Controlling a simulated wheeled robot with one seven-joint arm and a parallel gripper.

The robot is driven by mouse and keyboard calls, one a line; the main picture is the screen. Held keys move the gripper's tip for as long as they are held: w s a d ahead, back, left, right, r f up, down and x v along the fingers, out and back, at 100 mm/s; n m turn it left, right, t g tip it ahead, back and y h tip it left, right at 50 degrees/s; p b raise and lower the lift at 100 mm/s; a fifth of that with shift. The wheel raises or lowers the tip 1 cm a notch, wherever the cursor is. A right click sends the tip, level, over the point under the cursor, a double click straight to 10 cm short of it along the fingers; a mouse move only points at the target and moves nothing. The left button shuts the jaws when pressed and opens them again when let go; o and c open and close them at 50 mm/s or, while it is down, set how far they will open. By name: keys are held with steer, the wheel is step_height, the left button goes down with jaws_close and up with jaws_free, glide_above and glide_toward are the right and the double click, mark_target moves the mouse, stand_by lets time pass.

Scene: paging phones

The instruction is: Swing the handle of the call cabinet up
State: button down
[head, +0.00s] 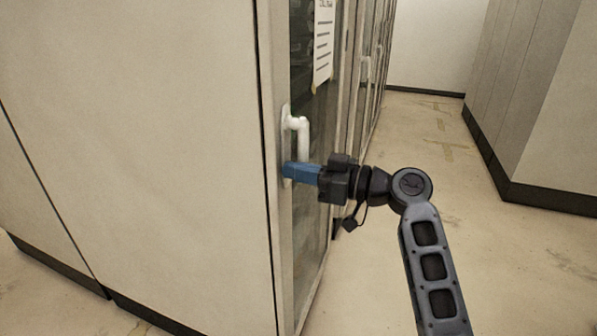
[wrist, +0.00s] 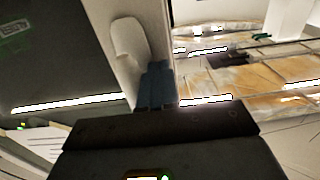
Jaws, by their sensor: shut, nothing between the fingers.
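The call cabinet (head: 311,215) has a glazed door in a pale frame, seen at a steep angle in the head view. Its white handle (head: 303,138) is on the door frame near the cabinet's edge, with its grip hanging down. My gripper (head: 286,170) has blue fingers and is at the handle's lower end, covering part of it. In the wrist view the handle (wrist: 129,55) shows just beyond the blue fingertips (wrist: 155,80). The fingers are shut with nothing held. I cannot tell whether they touch the handle.
A printed sheet (head: 323,42) is on the glass above the handle. More cabinets with white handles (head: 365,69) stand farther along the row. A clear aisle floor (head: 430,150) runs to the right, bounded by a pale block with dark skirting (head: 545,100).

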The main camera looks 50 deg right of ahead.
mark_target(304, 160)
steer(key=shift+w+d, duration=0.1)
steer(key=shift+d, duration=0.25)
steer(key=shift+w+d+b, duration=0.2)
steer(key=shift+d+b, duration=0.3)
steer(key=shift+b, duration=0.05)
steer(key=shift+d+r, duration=0.1)
steer(key=shift+d, duration=0.1)
steer(key=shift+w+d, duration=0.1)
steer(key=shift+d, duration=0.05)
steer(key=shift+w+d+r+b, duration=0.2)
steer(key=shift+d+b, duration=0.1)
steer(key=shift+d, duration=0.2)
steer(key=shift+a+f, duration=0.1)
steer(key=s+d+f+b, duration=0.1)
steer(key=s+b, duration=0.1)
steer(key=s, duration=0.7)
steer(key=shift+d+f+b, duration=0.15)
steer(key=shift+b, duration=0.2)
stand_by(0.5)
